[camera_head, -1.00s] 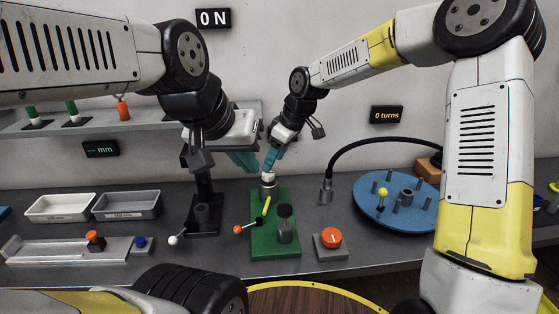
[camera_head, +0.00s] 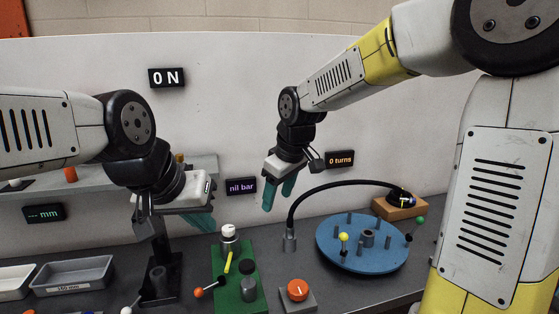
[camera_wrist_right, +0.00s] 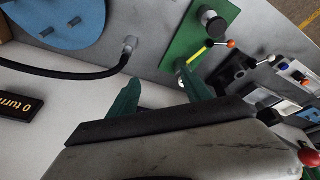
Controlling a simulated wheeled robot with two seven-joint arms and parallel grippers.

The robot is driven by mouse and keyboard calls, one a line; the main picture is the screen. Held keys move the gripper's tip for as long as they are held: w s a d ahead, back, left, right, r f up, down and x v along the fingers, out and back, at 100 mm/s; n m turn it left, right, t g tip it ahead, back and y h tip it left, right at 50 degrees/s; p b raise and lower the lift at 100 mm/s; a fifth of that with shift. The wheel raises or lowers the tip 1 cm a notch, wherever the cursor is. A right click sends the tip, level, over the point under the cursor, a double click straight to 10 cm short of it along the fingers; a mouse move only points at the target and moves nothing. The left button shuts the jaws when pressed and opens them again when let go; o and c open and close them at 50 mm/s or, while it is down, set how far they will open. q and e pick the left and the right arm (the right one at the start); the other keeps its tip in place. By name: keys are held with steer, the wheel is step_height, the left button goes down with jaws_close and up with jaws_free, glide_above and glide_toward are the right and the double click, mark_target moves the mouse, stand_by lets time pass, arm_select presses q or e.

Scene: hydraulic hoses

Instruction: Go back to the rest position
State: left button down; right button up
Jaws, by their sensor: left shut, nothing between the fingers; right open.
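My left gripper (camera_head: 199,217) has teal fingers and hangs over the bench at the left, in front of a black post stand (camera_head: 160,285). Its fingers are together with nothing seen between them. My right gripper (camera_head: 278,193) is raised above the bench, above and to the right of the green block (camera_head: 236,280). Its teal fingers are apart and empty. In the right wrist view, the open fingers of my right gripper (camera_wrist_right: 163,98) show with the green block (camera_wrist_right: 205,32) beyond them. Nothing is held by either gripper.
A black hose (camera_head: 330,187) arches from a grey fitting to a wooden block (camera_head: 400,208) behind the blue pegged disc (camera_head: 362,243). An orange knob (camera_head: 297,290) stands front centre. A grey tray (camera_head: 72,276) lies at left. A shelf (camera_head: 80,187) runs along the wall.

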steer(key=s+d+r+m+t, duration=0.3)
steer(key=s+d+m, duration=0.6)
steer(key=s+d, duration=0.6)
steer(key=s+r, duration=0.1)
steer(key=s, duration=0.1)
steer(key=shift+s+d+m, duration=0.3)
steer(key=shift+s+m, duration=0.1)
